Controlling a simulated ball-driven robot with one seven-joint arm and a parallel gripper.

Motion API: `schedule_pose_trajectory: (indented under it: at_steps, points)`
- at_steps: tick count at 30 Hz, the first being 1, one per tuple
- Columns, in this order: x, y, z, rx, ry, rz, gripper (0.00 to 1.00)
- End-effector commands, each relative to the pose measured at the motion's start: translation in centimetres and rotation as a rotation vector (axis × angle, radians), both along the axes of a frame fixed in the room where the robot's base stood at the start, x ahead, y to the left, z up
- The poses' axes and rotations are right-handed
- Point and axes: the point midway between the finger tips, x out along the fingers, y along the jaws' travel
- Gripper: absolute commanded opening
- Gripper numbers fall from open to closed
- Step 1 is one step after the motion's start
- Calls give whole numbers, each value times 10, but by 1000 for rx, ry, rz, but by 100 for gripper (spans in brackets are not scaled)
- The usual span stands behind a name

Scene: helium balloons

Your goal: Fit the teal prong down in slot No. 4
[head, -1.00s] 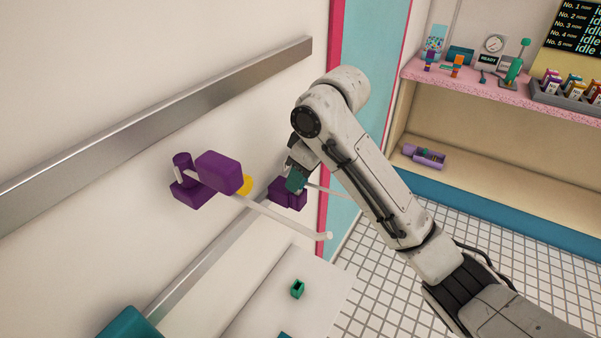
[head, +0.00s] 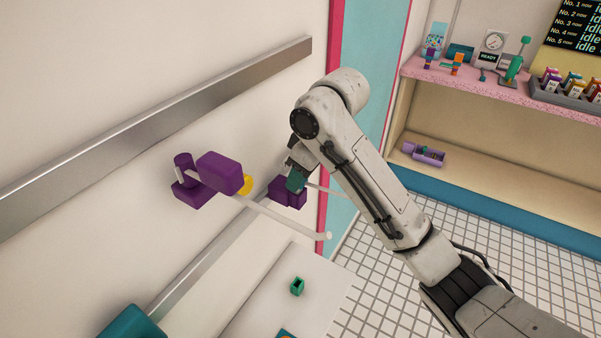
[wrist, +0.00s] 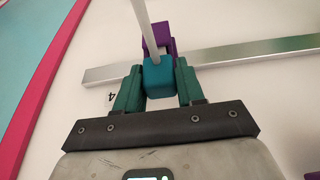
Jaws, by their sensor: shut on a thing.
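The teal prong is a teal block (wrist: 158,80) with a pale rod (wrist: 144,22) running from it. My gripper (wrist: 158,72) is shut on the block between its two green fingers. In the head view my gripper (head: 297,172) is by the wall, partly hidden behind my arm. A purple holder (wrist: 158,36) on the metal rail sits right behind the block. It also shows in the head view (head: 288,194). A "4" label (wrist: 112,97) is on the wall beside the left finger. I cannot tell whether the prong sits in the slot.
Left of it, another purple holder (head: 190,192) carries a purple block (head: 220,172) with a long pale rod reaching across. A small green piece (head: 297,287) lies on the white surface below. A pink counter (head: 500,85) stands at the right.

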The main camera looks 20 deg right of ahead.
Motion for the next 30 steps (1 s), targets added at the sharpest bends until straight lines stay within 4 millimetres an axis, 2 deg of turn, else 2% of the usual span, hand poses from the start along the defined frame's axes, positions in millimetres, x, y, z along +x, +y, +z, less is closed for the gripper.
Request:
schedule_pose_trajectory:
  at_steps: [24,25,30]
  points:
    - [0,0,-20,0,1,0,7]
    - [0,0,-20,0,1,0,39]
    - [-1,1,-20,0,3,2,55]
